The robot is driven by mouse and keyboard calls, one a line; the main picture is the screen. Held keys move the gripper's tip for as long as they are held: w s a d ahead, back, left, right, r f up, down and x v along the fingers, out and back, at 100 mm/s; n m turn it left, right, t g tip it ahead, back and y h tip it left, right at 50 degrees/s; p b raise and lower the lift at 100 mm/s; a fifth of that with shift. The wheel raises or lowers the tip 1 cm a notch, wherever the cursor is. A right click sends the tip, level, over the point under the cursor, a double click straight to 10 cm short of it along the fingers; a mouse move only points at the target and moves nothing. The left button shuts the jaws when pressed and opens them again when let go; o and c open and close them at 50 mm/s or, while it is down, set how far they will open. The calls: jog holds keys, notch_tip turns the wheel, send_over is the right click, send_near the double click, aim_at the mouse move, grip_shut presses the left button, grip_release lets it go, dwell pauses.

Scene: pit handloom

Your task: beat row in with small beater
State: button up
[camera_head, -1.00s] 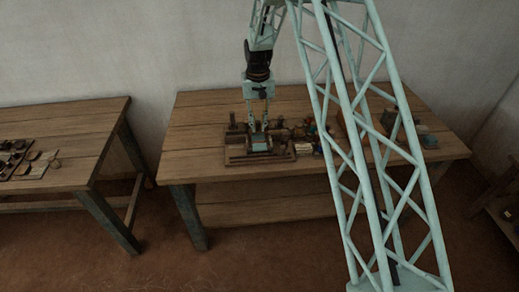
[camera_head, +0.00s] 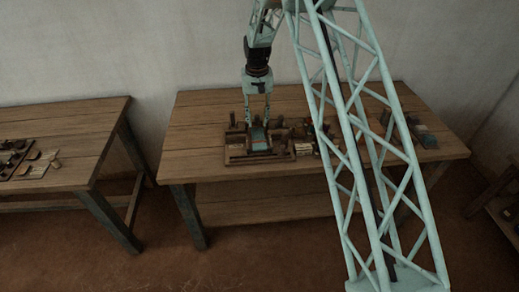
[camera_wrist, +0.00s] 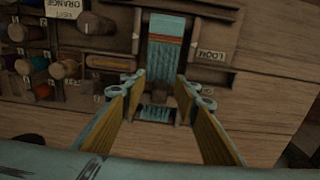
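The small loom (camera_head: 259,155) stands on the middle table; the wrist view shows its teal cloth (camera_wrist: 165,52) with orange and red bands. A "LOOM" label (camera_wrist: 210,55) is beside it. My gripper (camera_head: 257,120) points down over the loom. In the wrist view its fingers (camera_wrist: 161,86) are apart, on either side of the band. Between and below the tips are a small dark block and a pale-toothed, comb-like part (camera_wrist: 157,113). I cannot tell whether that part is the small beater or belongs to the loom. I see nothing clamped between the fingers.
Several coloured spools (camera_wrist: 45,68) and a label reading "ORANGE" (camera_wrist: 63,8) lie left of the loom in the wrist view. Bare tabletop (camera_wrist: 255,85) is to its right. Another table (camera_head: 65,120) with small items stands at the left in the head view.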

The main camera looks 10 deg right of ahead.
jog(key=shift+r, duration=0.1)
jog(key=shift+r+p, duration=1.15)
jog(key=shift+r, duration=2)
jog(key=s+r+t+b, duration=0.1)
jog(key=s+r, duration=0.5)
jog(key=r, duration=0.3)
jog(key=s+r+b, duration=0.1)
jog(key=s+r, duration=0.4)
jog(key=r, duration=0.4)
jog(key=s+r+t+b, duration=0.1)
jog(key=s+r, duration=0.5)
jog(key=s, duration=0.3)
jog(key=s+r+b, duration=0.2)
jog(key=s+r, duration=0.4)
jog(key=s, duration=0.3)
jog(key=s+f+n+t+b, duration=0.1)
jog(key=s+b, duration=0.3)
jog(key=s, duration=3)
jog(key=shift+s+f+t, duration=0.15)
jog(key=shift+s+t, duration=0.2)
jog(key=shift+t, duration=0.15)
